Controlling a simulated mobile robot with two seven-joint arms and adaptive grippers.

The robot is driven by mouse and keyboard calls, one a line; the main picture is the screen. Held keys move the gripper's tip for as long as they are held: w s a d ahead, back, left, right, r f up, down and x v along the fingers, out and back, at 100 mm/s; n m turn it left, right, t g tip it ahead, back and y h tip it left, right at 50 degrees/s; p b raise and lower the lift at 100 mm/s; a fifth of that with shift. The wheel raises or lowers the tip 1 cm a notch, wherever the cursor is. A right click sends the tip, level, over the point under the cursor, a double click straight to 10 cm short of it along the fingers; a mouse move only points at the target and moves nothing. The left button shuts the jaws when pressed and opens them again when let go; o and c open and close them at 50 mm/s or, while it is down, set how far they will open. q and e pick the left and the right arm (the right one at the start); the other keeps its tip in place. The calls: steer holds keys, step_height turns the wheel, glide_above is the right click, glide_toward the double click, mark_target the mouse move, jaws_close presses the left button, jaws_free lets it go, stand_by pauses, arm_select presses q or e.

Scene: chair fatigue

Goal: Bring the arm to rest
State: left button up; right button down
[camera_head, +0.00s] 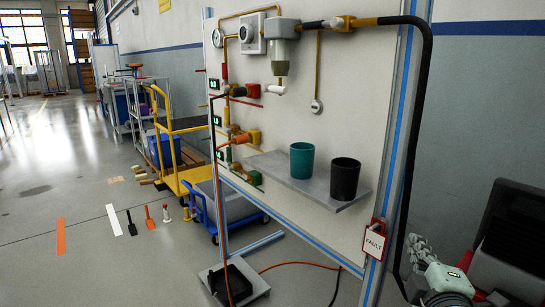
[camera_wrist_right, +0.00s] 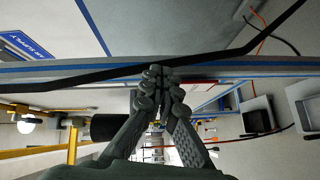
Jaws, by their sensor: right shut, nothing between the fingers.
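My right gripper (camera_head: 414,243) is at the lower right of the head view, beside the right edge of the white panel and near the black hose. Its grey fingers also show in the right wrist view (camera_wrist_right: 158,76), where the tips are together with nothing between them. My pale arm runs from it toward the bottom right corner. In the wrist view a black hose (camera_wrist_right: 225,57) crosses just beyond the fingertips; I cannot tell if they touch it. My left gripper is not in view.
The white panel (camera_head: 345,105) carries gauges, valves and a grey shelf (camera_head: 265,163) with a teal cup (camera_head: 302,161) and a black cup (camera_head: 345,180). A red-framed FAULT tag (camera_head: 374,241) hangs close to my right gripper. Carts stand at the left; the floor further left is mostly open.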

steer(key=s+a+f+m+g+y, duration=0.2)
steer(key=s+f+m+g, duration=0.9)
steer(key=s+f, duration=1.15)
arm_select(q)
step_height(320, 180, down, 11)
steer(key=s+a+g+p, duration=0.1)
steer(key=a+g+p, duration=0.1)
steer(key=p, duration=0.3)
arm_select(e)
step_height(320, 180, down, 11)
steer(key=d+g, duration=0.2)
steer(key=shift+f+m+g, duration=0.2)
steer(key=shift+m+g, duration=0.1)
steer(key=shift+g, duration=0.1)
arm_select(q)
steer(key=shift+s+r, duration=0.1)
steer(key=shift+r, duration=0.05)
